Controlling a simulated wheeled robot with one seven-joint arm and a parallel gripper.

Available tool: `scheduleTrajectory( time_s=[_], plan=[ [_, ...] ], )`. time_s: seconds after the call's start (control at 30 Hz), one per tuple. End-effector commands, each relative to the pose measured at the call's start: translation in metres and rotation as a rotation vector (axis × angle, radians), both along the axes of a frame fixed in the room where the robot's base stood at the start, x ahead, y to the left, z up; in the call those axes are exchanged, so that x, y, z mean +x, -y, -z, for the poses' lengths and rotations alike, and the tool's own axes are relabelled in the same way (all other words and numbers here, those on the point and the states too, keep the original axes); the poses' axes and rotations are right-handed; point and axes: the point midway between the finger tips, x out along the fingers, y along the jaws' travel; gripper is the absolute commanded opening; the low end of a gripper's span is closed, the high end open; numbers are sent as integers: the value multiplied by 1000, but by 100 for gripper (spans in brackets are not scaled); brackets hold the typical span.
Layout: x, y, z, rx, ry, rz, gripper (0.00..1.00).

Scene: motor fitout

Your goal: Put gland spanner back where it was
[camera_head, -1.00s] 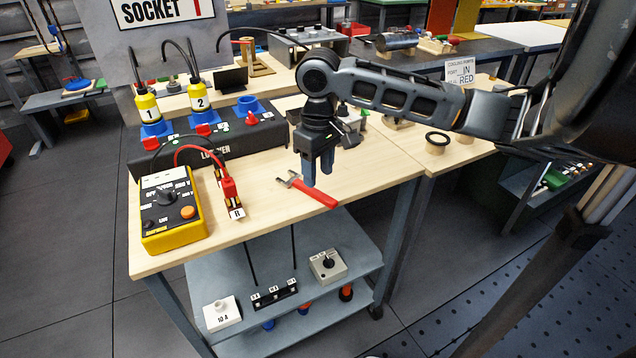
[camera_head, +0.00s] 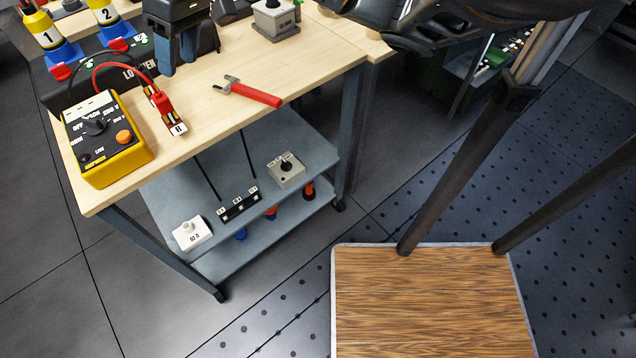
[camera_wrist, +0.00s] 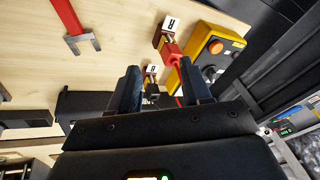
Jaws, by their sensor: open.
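The gland spanner (camera_head: 250,92) has a red handle and a grey forked head. It lies flat on the wooden bench top (camera_head: 310,62), near the front edge. It also shows in the wrist view (camera_wrist: 72,22) at the upper left, with its fork toward the picture's middle. My gripper (camera_head: 178,62) is open and empty. In the head view it hangs with fingers down to the left of and behind the spanner, apart from it. In the wrist view the fingers (camera_wrist: 168,85) have a gap between them, with a labelled connector seen beyond.
A yellow meter (camera_head: 105,140) stands at the bench's left front, with a red lead and a plug labelled R (camera_head: 165,110). A black box with yellow bottles is behind. A grey switch box (camera_head: 275,18) stands at the back right. The lower shelf (camera_head: 265,140) holds small fittings.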

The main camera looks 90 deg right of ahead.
Motion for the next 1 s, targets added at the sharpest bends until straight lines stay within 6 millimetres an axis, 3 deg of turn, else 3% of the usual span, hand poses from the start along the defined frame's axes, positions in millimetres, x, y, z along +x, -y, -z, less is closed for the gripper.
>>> scheduleTrajectory(
  time_s=[0.03,0.1,0.2,0.3,0.43,0.57,0.73,0.87,1.0],
  plan=[
    [29,-29,-5,41,99,-36,48],
    [63,-61,-15,89,233,-64,48],
    [101,-105,-33,159,413,-87,48],
    [129,-144,-49,232,574,-88,48],
    [151,-189,-67,323,753,-60,48],
    [159,-224,-75,398,895,1,48],
    [152,-259,-69,458,1020,112,48],
    [134,-280,-51,468,1072,205,48],
    [103,-298,-22,435,1088,295,48]
  ],
)
